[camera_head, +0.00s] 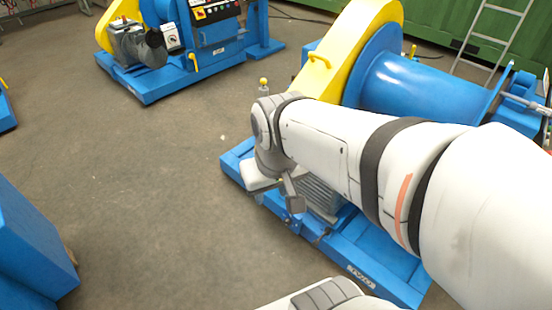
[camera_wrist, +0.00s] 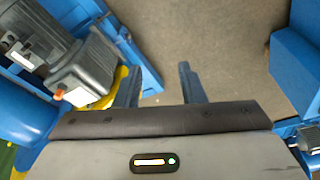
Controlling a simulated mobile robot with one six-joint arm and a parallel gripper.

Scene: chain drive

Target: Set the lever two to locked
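Levers with yellow ends show in the head view. One yellow-knobbed lever (camera_head: 263,82) stands upright just beyond my wrist, and a yellow handle (camera_head: 193,60) is on the far blue machine. I cannot tell which is lever two or read its position. My gripper (camera_wrist: 160,78) has its two fingers apart in the wrist view, with nothing between them but floor and a blue base edge beyond. In the head view my gripper hangs low beside the near machine's blue base (camera_head: 385,268), partly hidden by my arm.
The near chain drive has a yellow guard (camera_head: 352,45), a blue drum (camera_head: 405,85) and a grey motor (camera_head: 318,195). A far blue machine (camera_head: 150,85) stands upper left, and a blue block (camera_head: 30,245) lower left. The concrete floor (camera_head: 150,170) between them is clear.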

